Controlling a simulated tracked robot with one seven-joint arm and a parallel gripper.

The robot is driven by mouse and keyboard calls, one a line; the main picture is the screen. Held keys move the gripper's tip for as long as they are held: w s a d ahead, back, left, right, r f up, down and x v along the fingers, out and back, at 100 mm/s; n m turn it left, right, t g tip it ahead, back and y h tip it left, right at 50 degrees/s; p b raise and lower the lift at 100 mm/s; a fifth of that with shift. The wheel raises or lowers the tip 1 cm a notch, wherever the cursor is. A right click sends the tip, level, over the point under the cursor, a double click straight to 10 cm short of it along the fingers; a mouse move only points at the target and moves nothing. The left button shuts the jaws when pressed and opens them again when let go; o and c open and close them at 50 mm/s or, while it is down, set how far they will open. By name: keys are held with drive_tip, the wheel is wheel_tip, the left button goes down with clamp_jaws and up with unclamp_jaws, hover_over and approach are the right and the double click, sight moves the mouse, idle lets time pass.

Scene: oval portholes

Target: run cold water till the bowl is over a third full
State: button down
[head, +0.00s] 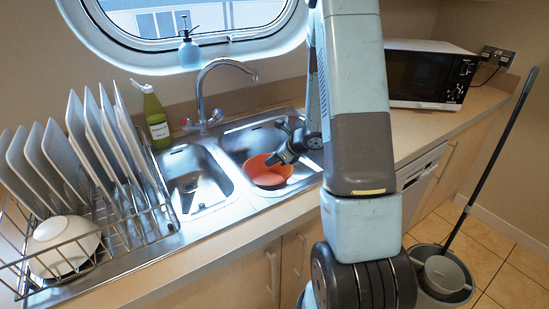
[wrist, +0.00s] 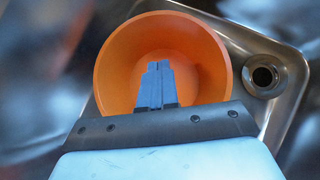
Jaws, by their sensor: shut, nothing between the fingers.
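An orange bowl (head: 265,172) stands in the right-hand sink basin. It also shows in the wrist view (wrist: 115,60), where its inside looks plain orange and I cannot tell whether it holds water. My gripper (head: 272,160) is over the bowl in the head view. In the wrist view its fingers (wrist: 155,68) are shut together with nothing between them and point over the bowl. The chrome tap (head: 201,95) rises behind the sinks, its spout curving to the right. A red mark shows at its left handle (head: 185,123). No stream of water is visible from the spout.
The smaller left basin (head: 195,180) is empty apart from its drain. A dish rack (head: 110,245) with plates and a white bowl (head: 63,245) fills the left. A green bottle (head: 156,120) stands behind the left basin. A microwave (head: 430,75) sits at right.

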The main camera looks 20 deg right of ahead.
sight(250, 165)
drive_tip(key=w+a+f, duration=0.2)
drive_tip(key=w+a, duration=0.1)
drive_tip(key=shift+a+f, duration=0.1)
drive_tip(key=shift+w+a, duration=0.6)
drive_tip(key=shift+w, duration=0.1)
drive_tip(key=shift+w+d, duration=0.1)
